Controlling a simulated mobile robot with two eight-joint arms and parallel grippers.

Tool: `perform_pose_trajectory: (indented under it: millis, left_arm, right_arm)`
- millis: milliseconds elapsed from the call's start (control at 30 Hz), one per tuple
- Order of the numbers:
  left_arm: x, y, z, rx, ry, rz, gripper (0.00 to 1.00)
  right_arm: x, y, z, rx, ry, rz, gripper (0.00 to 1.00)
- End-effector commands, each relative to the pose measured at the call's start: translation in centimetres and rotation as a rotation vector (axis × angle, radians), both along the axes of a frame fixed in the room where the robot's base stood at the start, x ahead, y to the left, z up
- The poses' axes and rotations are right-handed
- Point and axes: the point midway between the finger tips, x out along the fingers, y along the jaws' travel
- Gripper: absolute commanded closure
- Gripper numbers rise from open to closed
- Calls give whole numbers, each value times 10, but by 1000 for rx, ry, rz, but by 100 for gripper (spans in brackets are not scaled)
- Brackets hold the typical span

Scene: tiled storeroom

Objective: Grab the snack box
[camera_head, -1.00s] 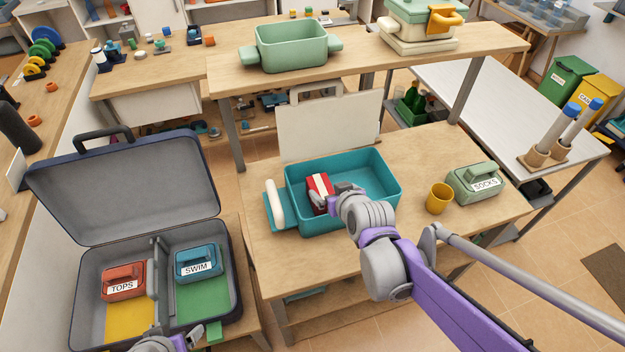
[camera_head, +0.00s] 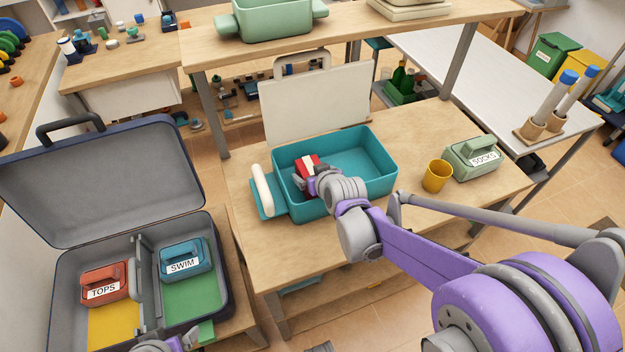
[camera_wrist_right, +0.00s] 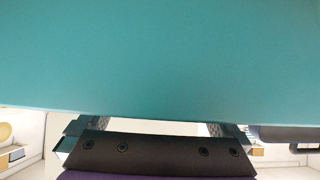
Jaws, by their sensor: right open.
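The snack box (camera_head: 309,162), red with a white band, is inside the teal bin (camera_head: 376,191), toward its left end. My right gripper (camera_head: 303,184) reaches into the bin on the near side of the box and partly hides it. Its jaws are open; I cannot tell whether a finger touches the box. In the right wrist view the open fingers (camera_wrist_right: 153,128) show at the bottom, with a plain teal surface (camera_wrist_right: 160,60) above them. The box is not seen there. A small part of my left gripper (camera_head: 172,344) shows at the bottom edge, by the suitcase.
An open suitcase (camera_head: 100,190) at left holds a red TOPS case (camera_head: 104,284) and a blue SWIM case (camera_head: 186,258). A yellow cup (camera_head: 437,176) and a green SOCKS case (camera_head: 473,158) stand right of the bin. A raised shelf (camera_head: 350,38) runs behind it.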

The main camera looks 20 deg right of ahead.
Motion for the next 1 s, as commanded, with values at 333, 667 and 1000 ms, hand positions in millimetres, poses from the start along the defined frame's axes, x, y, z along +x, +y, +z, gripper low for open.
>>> perform_pose_trajectory:
  millis: [333, 667, 1000]
  left_arm:
    - [0, 0, -7, 0, 2, 0, 16]
    - [0, 0, -6, 0, 2, 0, 16]
    - [0, 0, -6, 0, 2, 0, 16]
  right_arm:
    - [28, -4, -23, 0, 0, 0, 0]
    - [28, -4, -22, 0, 0, 0, 23]
    - [28, -4, -22, 0, 0, 0, 85]
